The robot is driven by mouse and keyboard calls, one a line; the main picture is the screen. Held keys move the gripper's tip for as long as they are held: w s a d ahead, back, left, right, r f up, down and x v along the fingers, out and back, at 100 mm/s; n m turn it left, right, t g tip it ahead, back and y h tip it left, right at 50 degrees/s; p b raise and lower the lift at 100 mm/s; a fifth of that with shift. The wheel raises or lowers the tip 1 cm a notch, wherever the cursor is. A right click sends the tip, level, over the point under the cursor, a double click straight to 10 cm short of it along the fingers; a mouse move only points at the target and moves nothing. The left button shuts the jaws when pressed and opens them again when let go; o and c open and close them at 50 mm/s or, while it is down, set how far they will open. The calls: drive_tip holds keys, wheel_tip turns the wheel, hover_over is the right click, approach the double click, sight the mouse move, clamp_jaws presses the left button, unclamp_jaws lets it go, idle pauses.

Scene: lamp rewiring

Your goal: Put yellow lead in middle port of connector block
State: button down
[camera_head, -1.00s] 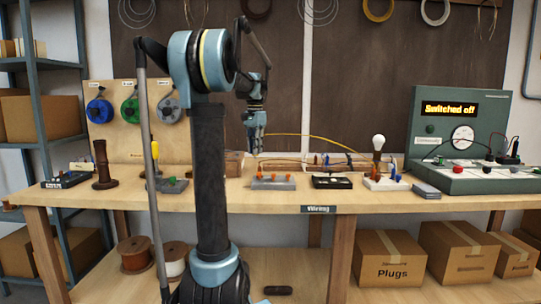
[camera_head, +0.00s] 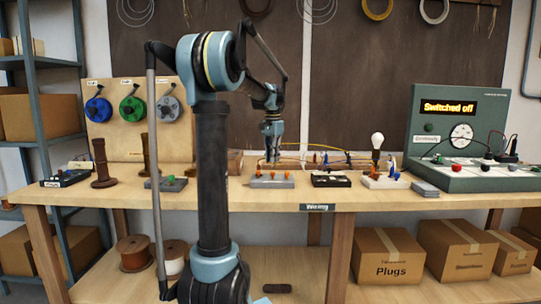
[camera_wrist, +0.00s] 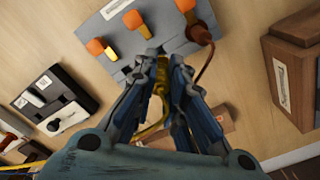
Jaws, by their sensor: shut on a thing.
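The connector block (camera_head: 259,183) is grey with three orange levers and stands on the bench. In the wrist view the block (camera_wrist: 172,38) lies at the top, with a brown lead (camera_wrist: 206,62) at its right-hand port. My gripper (camera_head: 273,160) is just above the block, pointing down. In the wrist view my gripper (camera_wrist: 163,62) is shut on the yellow lead (camera_wrist: 162,72), with its fingertips at the block's near edge by the middle port. The lead also shows in the head view (camera_head: 300,145), running off to the right. The fingers hide whether its tip is inside the port.
A black switch block (camera_head: 331,181) and the white lamp base (camera_head: 380,182) with a bulb stand to the right. The green test panel (camera_head: 455,140) reads "Switched off". A brown wooden block (camera_wrist: 290,75) lies beside the connector block in the wrist view.

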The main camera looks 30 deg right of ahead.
sight(272, 165)
drive_tip(key=shift+f, duration=2.15)
drive_tip(key=shift+f, duration=0.5)
drive_tip(key=c, duration=1.6)
unclamp_jaws()
drive_tip(key=shift+o, duration=0.2)
drive_tip(key=shift+r, duration=0.1)
